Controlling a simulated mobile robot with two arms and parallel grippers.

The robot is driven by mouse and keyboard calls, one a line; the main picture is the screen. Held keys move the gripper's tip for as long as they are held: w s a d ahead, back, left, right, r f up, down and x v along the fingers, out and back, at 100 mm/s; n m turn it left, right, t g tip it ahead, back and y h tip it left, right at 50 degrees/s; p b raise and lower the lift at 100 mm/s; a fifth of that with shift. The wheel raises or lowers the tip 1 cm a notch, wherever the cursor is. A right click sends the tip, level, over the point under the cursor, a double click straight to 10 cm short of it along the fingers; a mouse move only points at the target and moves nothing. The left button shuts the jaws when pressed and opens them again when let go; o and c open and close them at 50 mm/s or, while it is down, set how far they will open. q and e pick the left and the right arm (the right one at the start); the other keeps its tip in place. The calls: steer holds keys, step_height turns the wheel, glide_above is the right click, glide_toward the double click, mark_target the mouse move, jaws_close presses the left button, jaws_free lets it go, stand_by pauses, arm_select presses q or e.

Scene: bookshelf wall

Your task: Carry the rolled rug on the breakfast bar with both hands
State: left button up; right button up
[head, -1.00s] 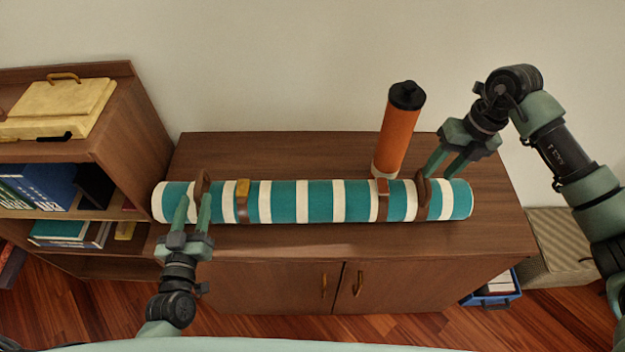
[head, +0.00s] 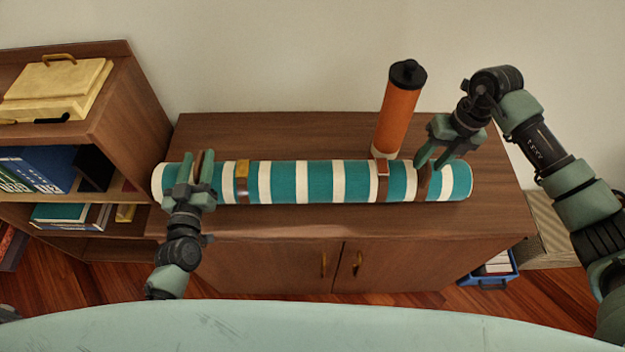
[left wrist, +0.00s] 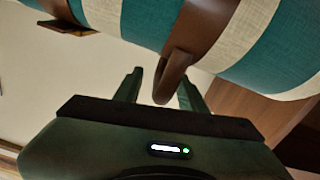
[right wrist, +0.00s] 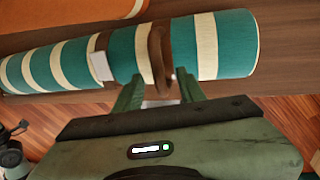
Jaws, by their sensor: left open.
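The rolled rug (head: 320,182), teal with cream stripes, lies lengthwise on top of the wooden cabinet (head: 290,142). It has brown straps and a brown loop handle near each end. My left gripper (head: 197,165) is open at the left handle, which stands between its fingers in the left wrist view (left wrist: 172,78). My right gripper (head: 433,160) is open at the right handle (head: 424,181). In the right wrist view the handle (right wrist: 160,60) shows between the two separated fingers. Neither gripper is closed on a handle.
An orange cylinder with a black cap (head: 397,108) stands upright behind the rug, close to my right gripper. A bookshelf (head: 115,125) with a yellow case (head: 58,90) on top adjoins at left. A blue bin (head: 492,272) is on the floor at right.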

arm_select(q)
steer(key=shift+w, duration=0.95)
arm_select(e)
steer(key=shift+a+f, duration=0.2)
steer(key=shift+f, duration=0.75)
arm_select(q)
jaws_close()
arm_select(e)
jaws_close()
arm_select(q)
steer(key=shift+w+r, duration=0.2)
steer(key=shift+r, duration=0.2)
arm_select(e)
steer(key=shift+w+r, duration=0.25)
steer(key=shift+r, duration=0.05)
